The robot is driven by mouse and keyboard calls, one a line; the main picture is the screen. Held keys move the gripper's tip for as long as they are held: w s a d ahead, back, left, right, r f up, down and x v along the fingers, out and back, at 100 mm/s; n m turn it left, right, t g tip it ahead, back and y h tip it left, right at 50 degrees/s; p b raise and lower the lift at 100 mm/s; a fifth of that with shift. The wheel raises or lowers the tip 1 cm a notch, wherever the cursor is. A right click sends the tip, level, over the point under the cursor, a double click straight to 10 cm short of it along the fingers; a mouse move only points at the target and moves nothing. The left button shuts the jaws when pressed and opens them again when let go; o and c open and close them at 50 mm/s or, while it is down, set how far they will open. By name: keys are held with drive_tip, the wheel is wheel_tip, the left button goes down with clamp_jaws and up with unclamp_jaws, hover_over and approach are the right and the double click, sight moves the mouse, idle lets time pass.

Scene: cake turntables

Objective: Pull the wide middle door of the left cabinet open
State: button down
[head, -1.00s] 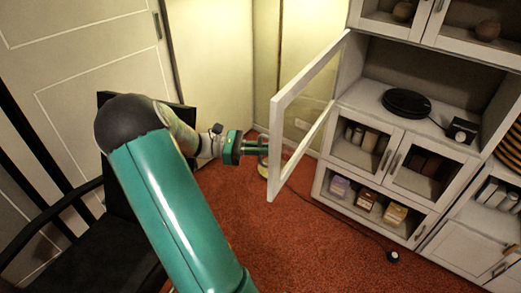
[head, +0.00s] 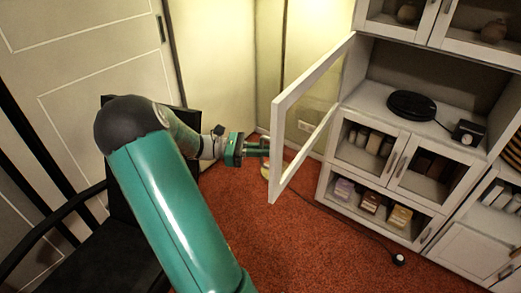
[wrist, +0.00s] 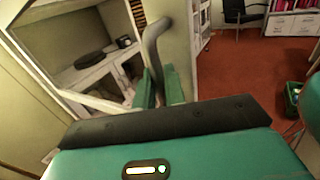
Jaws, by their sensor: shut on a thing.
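The wide middle door (head: 312,72) of the left cabinet (head: 385,85) is a white frame with a glass pane. It stands swung far out to the left, and the shelf space behind it is exposed. My gripper (head: 262,149) is at the door's free edge, on its left side. In the wrist view the fingers (wrist: 160,88) are shut on the door's dark bar handle (wrist: 154,45), with the door panel (wrist: 181,35) just behind it. The handle is not clearly visible in the head view.
A black round turntable (head: 411,104) and a small dark box (head: 467,132) with a cord stand on the exposed shelf. Smaller glass doors (head: 380,150) below are shut. A black chair (head: 130,240) is at the left. Red carpet lies open in front.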

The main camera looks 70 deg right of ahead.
drive_tip(key=c, duration=1.6)
unclamp_jaws()
drive_tip(key=shift+o, duration=0.2)
drive_tip(key=v, duration=1.3)
drive_tip(key=shift+w, duration=0.4)
drive_tip(key=shift+a+r, duration=0.1)
drive_tip(key=shift+a, duration=0.05)
drive_tip(key=a+r+m+t+y, duration=0.1)
drive_tip(key=a+r+t, duration=0.2)
drive_tip(key=a+t, duration=0.4)
drive_tip(key=s+a+r+m+t+y, duration=0.1)
drive_tip(key=a+t, duration=0.7)
drive_tip(key=a, duration=1.2)
drive_tip(key=s+a+r+m+t+y, duration=0.1)
drive_tip(key=a+r+t+y, duration=0.2)
drive_tip(key=a, duration=1.1)
wheel_tip(320, 180, up, 3)
drive_tip(key=t, duration=0.4)
drive_tip(key=shift+a+t, duration=0.25)
drive_tip(key=shift+t, duration=0.15)
